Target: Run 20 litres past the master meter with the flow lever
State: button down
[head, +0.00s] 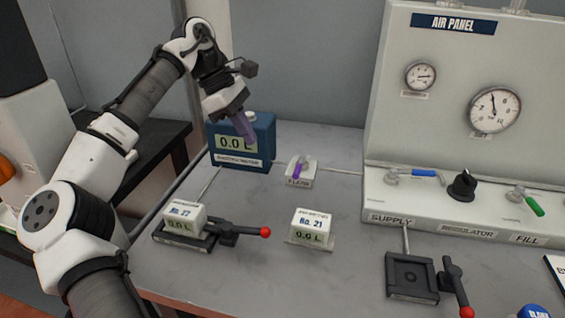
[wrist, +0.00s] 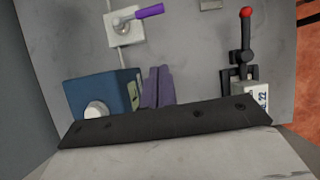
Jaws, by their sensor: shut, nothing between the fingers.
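The master meter (head: 257,132) is a blue box at the back left of the bench, its display reading 0.0 L. It also shows in the wrist view (wrist: 98,94) with a white knob. The flow lever (head: 297,171) is a small purple handle on a pale block to its right. In the wrist view the flow lever (wrist: 150,11) lies across the pipe line. My gripper (head: 246,130) has purple fingers and is shut and empty, above and in front of the master meter, apart from the lever. Its fingers (wrist: 157,88) also show in the wrist view.
A small meter (head: 185,217) sits in a black clamp with a red-tipped lever at front left. Meter No. 21 (head: 312,226), reading 0.0 L, stands mid-bench. An empty black clamp (head: 412,278) is at front right. The air panel (head: 450,80) rises behind.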

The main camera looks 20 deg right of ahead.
aim_at(299, 166)
jog(key=x, duration=0.8)
jog(key=shift+s+f, duration=0.15)
jog(key=shift+f, duration=0.15)
jog(key=d, duration=0.1)
jog(key=s+d+p, duration=0.1)
jog(key=d, duration=0.1)
jog(key=shift+s+r, duration=0.35)
jog(key=shift+s+d, duration=0.15)
jog(key=shift+d, duration=0.15)
